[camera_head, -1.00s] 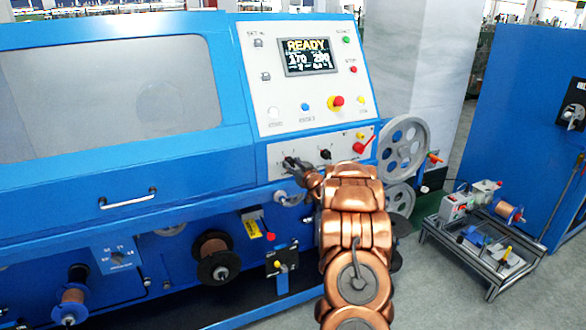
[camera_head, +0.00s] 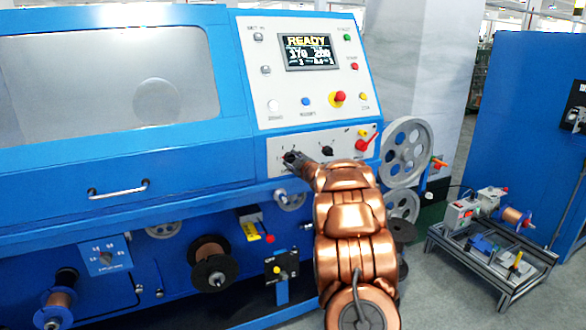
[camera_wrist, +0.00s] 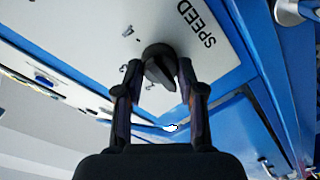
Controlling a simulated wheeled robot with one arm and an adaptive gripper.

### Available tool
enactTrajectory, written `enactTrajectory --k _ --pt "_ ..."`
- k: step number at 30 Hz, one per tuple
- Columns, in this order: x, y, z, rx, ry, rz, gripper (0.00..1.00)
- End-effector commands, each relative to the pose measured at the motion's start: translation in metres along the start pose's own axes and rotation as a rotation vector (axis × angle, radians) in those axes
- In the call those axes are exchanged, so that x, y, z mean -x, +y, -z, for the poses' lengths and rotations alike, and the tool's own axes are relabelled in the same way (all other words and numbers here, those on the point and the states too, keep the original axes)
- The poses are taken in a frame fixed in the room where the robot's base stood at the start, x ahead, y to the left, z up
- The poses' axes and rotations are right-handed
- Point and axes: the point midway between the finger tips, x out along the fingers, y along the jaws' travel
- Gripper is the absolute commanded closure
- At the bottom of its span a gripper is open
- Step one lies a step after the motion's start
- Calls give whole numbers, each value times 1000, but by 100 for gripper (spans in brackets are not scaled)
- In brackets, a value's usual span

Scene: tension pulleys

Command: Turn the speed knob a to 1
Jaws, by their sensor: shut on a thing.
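The speed knob (camera_wrist: 160,68) is a round black knob with a raised grip, on a white panel marked SPEED with small numerals around it. In the wrist view, the two dark fingers of my gripper (camera_wrist: 159,75) stand on either side of the knob and are shut on it. I cannot read for sure which numeral the knob points to. In the head view, my gripper (camera_head: 293,159) is at the left end of the lower white control panel (camera_head: 276,146) and largely hides the knob there.
A second black knob (camera_head: 327,151) and a red-handled switch (camera_head: 366,143) are to the right on the panel. Above is a screen (camera_head: 307,53) reading READY and a red emergency button (camera_head: 340,96). A grey pulley wheel (camera_head: 408,150) stands at right.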

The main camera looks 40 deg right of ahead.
Motion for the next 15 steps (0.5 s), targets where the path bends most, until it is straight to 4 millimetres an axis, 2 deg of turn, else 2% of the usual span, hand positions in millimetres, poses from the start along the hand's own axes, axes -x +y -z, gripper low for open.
enactTrajectory --k 6,15 --pt "0 -1 -1 94 -7 -1 96" --pt "0 0 0 140 -10 -1 96"
